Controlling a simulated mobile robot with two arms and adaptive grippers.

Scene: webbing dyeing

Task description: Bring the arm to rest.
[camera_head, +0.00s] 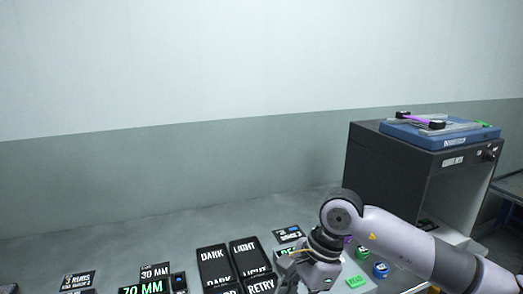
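My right arm (400,240) comes in from the right and bends down over the table. Its wrist and the top of my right gripper (316,278) hang over the table at the bottom edge, just right of the black tiles. The fingertips are cut off or hidden, so I cannot tell whether it is open or holds anything. My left arm and gripper are not in view.
A dark open-fronted box (390,168) at right bears a blue tray (440,135) with a purple strip (418,119). Black DARK (213,258) and LIGHT (245,250) tiles, a 70 MM display (142,290) and blue (380,269) and green pots (362,253) sit on the grey table.

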